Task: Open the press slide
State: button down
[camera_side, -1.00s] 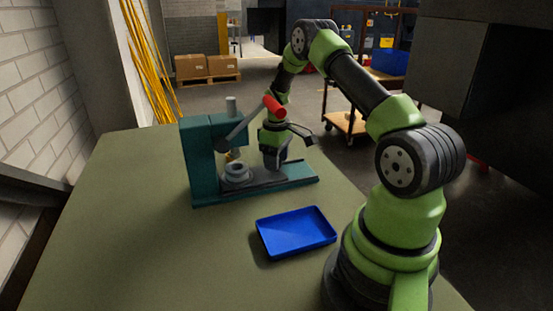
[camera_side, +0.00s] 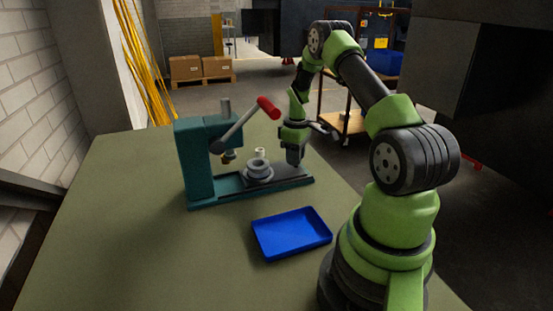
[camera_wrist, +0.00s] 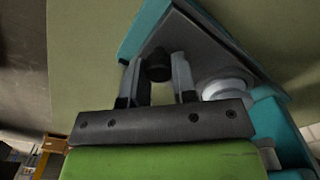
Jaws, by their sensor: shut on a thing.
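The teal press (camera_side: 195,160) stands on the table with its dark slide (camera_side: 285,174) extended to the right along the base. My gripper (camera_side: 294,160) is over the slide's right end, pointing down. In the wrist view my gripper (camera_wrist: 156,72) has its two fingers closed around a black knob (camera_wrist: 158,66) on the dark slide (camera_wrist: 200,45). The nest (camera_wrist: 225,88) shows right of the fingers. The knob is hidden in the side view.
The press lever with its red handle (camera_side: 268,107) slants up to the right, left of my gripper. A small white cylinder (camera_side: 260,153) shows at the nest. An empty blue tray (camera_side: 292,233) lies in front of the press. The table's left front is clear.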

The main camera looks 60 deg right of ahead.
jog(key=s+d, duration=0.3)
jog(key=c, duration=0.9)
grip_release()
notch_tip(320, 180, up, 10)
jog(key=shift+f, duration=0.1)
jog(key=shift+w+a, duration=0.1)
